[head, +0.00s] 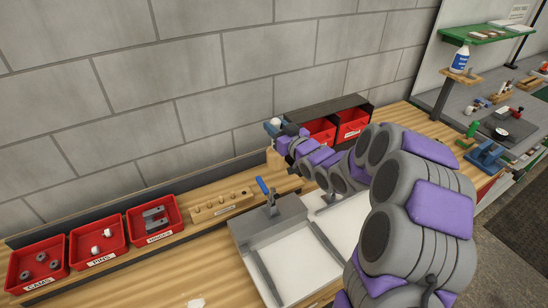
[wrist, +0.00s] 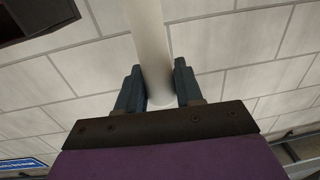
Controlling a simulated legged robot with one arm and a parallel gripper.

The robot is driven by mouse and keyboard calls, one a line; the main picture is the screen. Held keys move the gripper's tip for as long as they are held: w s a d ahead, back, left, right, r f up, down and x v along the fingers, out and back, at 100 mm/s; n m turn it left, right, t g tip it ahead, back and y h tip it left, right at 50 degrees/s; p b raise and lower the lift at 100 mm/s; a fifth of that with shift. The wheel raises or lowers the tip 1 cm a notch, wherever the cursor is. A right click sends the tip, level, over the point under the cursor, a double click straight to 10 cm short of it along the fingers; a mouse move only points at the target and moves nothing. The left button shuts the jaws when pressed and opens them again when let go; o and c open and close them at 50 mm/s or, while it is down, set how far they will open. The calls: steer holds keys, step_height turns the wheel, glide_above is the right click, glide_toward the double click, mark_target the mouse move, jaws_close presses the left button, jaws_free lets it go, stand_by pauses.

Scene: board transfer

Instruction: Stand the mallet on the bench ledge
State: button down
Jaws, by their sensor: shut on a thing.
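My gripper (head: 277,129) is shut on the pale round shaft of the mallet, above the back ledge (head: 174,240) of the bench. In the wrist view, the mallet shaft (wrist: 151,45) runs between the two blue fingers of my gripper (wrist: 158,88) and out of the top of the picture. In the head view, a white rounded end (head: 276,121) shows at the fingers, and a light wooden block, seemingly the mallet head (head: 275,158), shows below them. The mallet looks about upright. I cannot tell whether it touches the ledge.
Red bins of cams (head: 38,289), pins (head: 99,262) and another kind stand on the ledge at left, beside a wooden peg block (head: 222,204). A dark rack with red bins (head: 352,135) stands just right of my gripper. A grey-and-white fixture with a blue-handled clamp (head: 263,187) is in front.

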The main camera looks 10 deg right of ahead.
mark_target(273, 150)
steer(key=f, duration=0.1)
steer(key=d+f, duration=0.1)
steer(key=f, duration=0.1)
steer(key=shift+f+b, duration=0.15)
steer(key=shift+b, duration=0.15)
steer(key=f, duration=0.1)
steer(key=a+f, duration=0.1)
steer(key=a+f+b, duration=0.1)
steer(key=f, duration=0.1)
steer(key=shift+a, duration=0.1)
steer(key=shift+d, duration=0.7)
steer(key=c, duration=1)
jaws_free()
steer(key=shift+d, duration=0.2)
steer(key=shift+o, duration=1.3)
steer(key=shift+a, duration=0.75)
